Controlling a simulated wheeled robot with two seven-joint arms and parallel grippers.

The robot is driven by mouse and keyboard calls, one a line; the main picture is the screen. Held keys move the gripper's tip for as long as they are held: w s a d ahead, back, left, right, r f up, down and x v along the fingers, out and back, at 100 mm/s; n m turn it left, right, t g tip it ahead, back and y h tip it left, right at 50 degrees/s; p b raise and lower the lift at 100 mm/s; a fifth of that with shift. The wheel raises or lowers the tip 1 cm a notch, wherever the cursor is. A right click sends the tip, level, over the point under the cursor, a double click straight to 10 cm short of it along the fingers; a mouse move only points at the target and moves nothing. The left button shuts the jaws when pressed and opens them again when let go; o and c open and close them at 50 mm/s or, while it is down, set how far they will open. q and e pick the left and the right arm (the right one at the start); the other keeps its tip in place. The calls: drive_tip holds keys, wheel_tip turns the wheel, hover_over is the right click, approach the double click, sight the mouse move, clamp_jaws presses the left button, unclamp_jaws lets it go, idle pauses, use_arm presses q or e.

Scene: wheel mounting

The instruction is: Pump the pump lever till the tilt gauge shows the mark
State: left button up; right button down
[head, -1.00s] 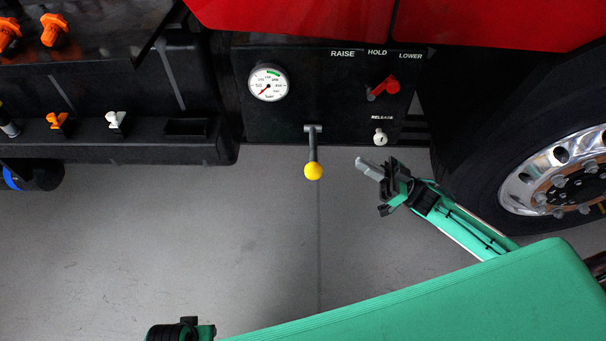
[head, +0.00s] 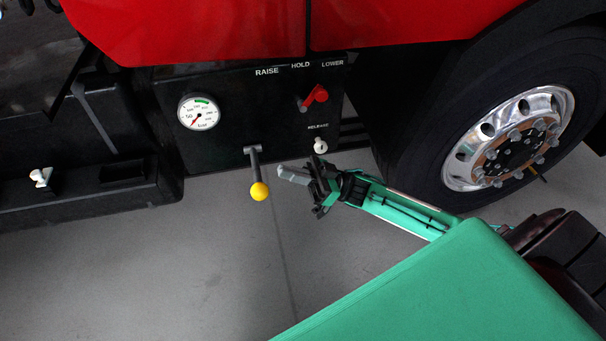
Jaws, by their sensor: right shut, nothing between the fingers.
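The pump lever (head: 255,170) is a grey rod with a yellow ball knob (head: 259,191), hanging down from the lower edge of the black panel. The round white gauge (head: 199,112) on the panel's left has a green band at its top, and its red needle points to the lower left, outside the band. My right gripper (head: 293,175) is shut and empty. Its fingertips point left and lie a little to the right of the lever, apparently apart from it. My left gripper is not in view.
The panel (head: 236,90) also carries a red selector (head: 315,96) under RAISE, HOLD, LOWER, and a white release knob (head: 320,146). A large wheel (head: 507,138) stands at the right. A black ledge with a white clip (head: 41,177) is at the left. The floor below is clear.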

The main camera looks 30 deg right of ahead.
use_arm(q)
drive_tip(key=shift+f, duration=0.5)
use_arm(e)
drive_tip(key=a, duration=0.1)
drive_tip(key=a+f, duration=0.1)
drive_tip(key=a, duration=0.1)
drive_tip(key=w+a, duration=0.1)
drive_tip(key=shift+w+a+f, duration=0.1)
drive_tip(key=shift+a+f, duration=0.05)
drive_tip(key=shift+f, duration=0.25)
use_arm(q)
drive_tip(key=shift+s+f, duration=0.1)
